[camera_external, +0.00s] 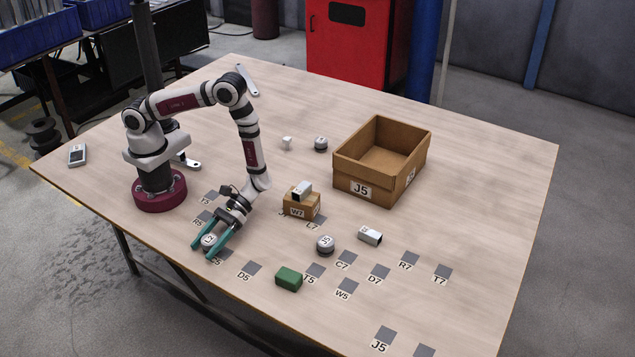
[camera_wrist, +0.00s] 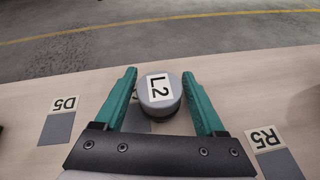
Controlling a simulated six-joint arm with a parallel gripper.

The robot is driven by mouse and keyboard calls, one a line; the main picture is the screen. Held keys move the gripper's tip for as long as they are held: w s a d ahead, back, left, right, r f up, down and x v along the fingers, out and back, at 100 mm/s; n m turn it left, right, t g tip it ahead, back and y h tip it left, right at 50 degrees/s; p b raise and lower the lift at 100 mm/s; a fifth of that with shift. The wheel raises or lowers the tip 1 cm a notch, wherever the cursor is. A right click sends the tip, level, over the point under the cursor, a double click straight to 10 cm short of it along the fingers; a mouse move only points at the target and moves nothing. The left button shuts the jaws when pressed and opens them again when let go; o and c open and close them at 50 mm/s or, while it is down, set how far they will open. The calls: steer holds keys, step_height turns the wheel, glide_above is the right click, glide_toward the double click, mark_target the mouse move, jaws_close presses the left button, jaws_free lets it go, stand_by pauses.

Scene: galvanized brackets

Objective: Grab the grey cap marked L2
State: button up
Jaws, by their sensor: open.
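The grey cap marked L2 (camera_wrist: 151,104) is a short round piece with a white label on top. In the wrist view it sits between the two teal fingers of my gripper (camera_wrist: 162,92), with a visible gap to the right finger and a narrower one to the left. My gripper (camera_external: 213,247) is open and low over the table in the outside view. The cap (camera_external: 208,240) shows between the fingers there too, on or beside a grey square whose label is partly hidden.
A grey cap marked J5 (camera_external: 325,245), a green block (camera_external: 289,278) and a white-grey bracket (camera_external: 369,236) lie to the right. A small box marked W7 (camera_external: 301,206) carries another bracket (camera_external: 302,190). A large open box (camera_external: 361,188) stands behind. Flat labelled squares dot the table.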

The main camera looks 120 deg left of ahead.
steer(key=shift+x, duration=0.75)
steer(key=shift+c, duration=0.4)
jaws_close()
steer(key=shift+r, duration=0.15)
